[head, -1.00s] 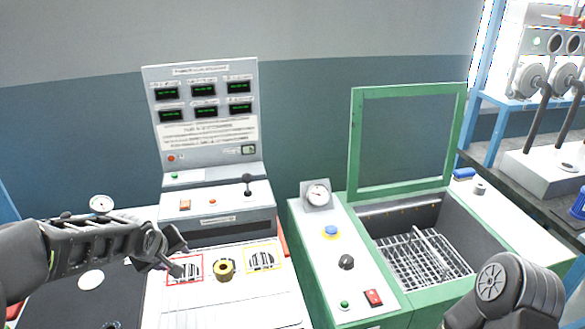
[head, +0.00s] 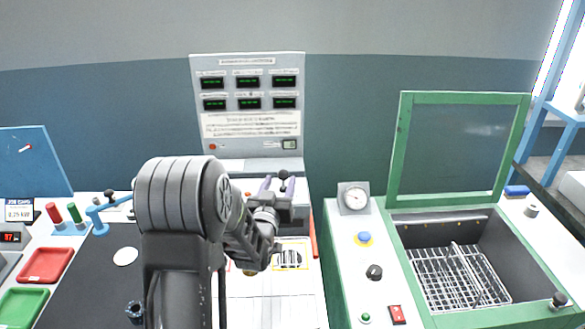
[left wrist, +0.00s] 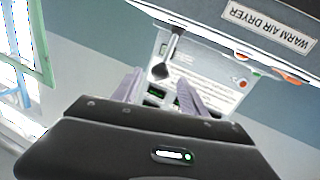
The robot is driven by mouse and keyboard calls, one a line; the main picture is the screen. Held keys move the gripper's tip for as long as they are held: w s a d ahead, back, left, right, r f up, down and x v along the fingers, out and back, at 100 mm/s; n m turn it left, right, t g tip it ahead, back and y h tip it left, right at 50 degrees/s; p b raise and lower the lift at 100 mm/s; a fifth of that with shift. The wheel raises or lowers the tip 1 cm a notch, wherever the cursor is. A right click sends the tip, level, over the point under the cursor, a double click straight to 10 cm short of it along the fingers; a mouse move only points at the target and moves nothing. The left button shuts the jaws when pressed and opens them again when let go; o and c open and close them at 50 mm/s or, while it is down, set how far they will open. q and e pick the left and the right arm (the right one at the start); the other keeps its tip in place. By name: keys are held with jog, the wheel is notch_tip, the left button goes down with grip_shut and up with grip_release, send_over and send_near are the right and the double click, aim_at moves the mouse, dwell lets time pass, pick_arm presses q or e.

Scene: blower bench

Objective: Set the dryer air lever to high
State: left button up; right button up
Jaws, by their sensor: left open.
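The air lever, a thin grey stalk with a black knob (head: 283,175), stands on the dryer unit below the display panel (head: 250,105). In the left wrist view its knob (left wrist: 160,71) shows between and just beyond my fingertips. My left gripper (head: 275,187) is at the lever, its two pale fingers apart; it also shows in the left wrist view (left wrist: 160,88). Whether a finger touches the lever I cannot tell. The "WARM AIR DRYER" label (left wrist: 268,25) shows upside down in the left wrist view. My arm hides much of the dryer's front. My right gripper is not seen.
A green-framed machine with a raised lid (head: 460,145) and wire basket (head: 455,275) stands at right, with a gauge (head: 354,198) on it. At left are a red tray (head: 46,265), a green tray (head: 22,305) and a black mat (head: 90,285).

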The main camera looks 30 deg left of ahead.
aim_at(285, 170)
pick_arm(q)
jog(key=shift+w, duration=0.15)
jog(key=p+x, duration=0.2)
jog(key=x, duration=0.4)
jog(key=shift+w+a, duration=0.1)
jog(key=shift+w, duration=0.1)
jog(key=shift+w+a, duration=0.25)
jog(key=shift+w, duration=0.3)
grip_shut()
dwell(0.8)
